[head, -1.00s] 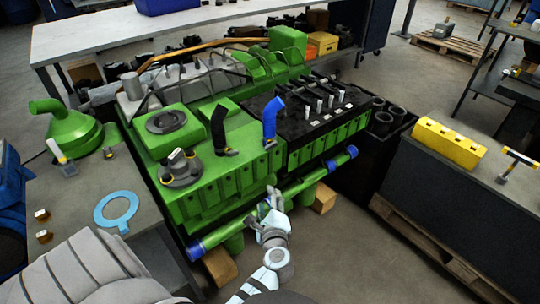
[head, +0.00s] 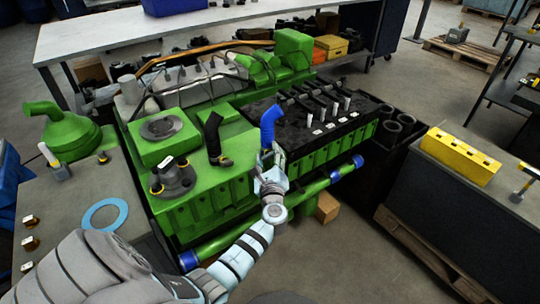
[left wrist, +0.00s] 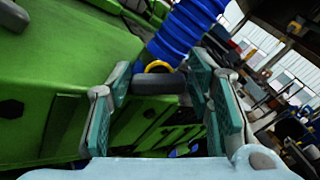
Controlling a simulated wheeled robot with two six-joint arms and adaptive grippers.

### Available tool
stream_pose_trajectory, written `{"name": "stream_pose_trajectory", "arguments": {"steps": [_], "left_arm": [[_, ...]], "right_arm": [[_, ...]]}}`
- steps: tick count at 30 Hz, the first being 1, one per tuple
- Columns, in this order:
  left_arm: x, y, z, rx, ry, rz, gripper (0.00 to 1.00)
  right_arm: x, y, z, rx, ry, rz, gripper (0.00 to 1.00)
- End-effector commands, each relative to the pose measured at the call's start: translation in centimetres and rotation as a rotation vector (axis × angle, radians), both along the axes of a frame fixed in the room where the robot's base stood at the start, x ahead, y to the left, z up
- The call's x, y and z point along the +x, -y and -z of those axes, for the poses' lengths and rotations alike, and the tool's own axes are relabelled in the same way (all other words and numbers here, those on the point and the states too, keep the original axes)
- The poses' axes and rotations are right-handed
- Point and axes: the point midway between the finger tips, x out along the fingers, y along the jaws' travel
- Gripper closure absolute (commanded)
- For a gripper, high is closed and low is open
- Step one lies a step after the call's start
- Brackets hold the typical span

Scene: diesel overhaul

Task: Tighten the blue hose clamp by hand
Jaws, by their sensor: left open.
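The blue hose (head: 270,122) rises from the front edge of the green engine (head: 215,190). It also shows in the left wrist view (left wrist: 185,30) as a ribbed blue tube. At its base a yellow piece (left wrist: 158,66) of the clamp sits beside a dark grey cylindrical part (left wrist: 155,84). My left gripper (head: 270,158) is just below the hose base, its fingers pointing up at it. In the left wrist view the gripper (left wrist: 160,76) is open, with the dark grey part between or just beyond its fingertips. Contact cannot be told. The clamp is mostly hidden in the head view.
A black hose (head: 213,138) with its own clamp stands left of the blue one. A green pipe with blue ends (head: 315,187) runs along the engine's front, below my left arm. A yellow block (head: 461,155) lies on the right bench. A light-blue ring (head: 105,216) lies on the left bench.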

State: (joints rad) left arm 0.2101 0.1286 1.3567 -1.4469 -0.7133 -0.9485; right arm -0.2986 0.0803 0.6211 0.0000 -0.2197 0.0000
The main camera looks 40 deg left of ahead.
Motion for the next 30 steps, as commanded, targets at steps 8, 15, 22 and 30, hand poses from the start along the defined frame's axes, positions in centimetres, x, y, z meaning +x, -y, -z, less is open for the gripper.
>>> {"name": "stream_pose_trajectory", "arguments": {"steps": [8,15,22,30], "left_arm": [[-0.1,0.0,0.0,0.0,0.0,-0.001,0.82],[0.0,0.1,0.0,0.005,-0.006,0.001,0.91],[0.0,0.1,-0.1,0.06,-0.057,0.001,0.91],[0.1,0.2,-0.2,0.197,-0.182,0.001,0.91]], "right_arm": [[-0.4,0.0,0.0,0.0,-0.007,0.001,0.47],[-0.3,0.0,-0.1,0.0,-0.005,0.0,0.47],[-0.2,0.0,-0.6,0.0,-0.004,0.0,0.47],[-0.2,0.0,-1.8,0.0,-0.002,0.0,0.47]]}}
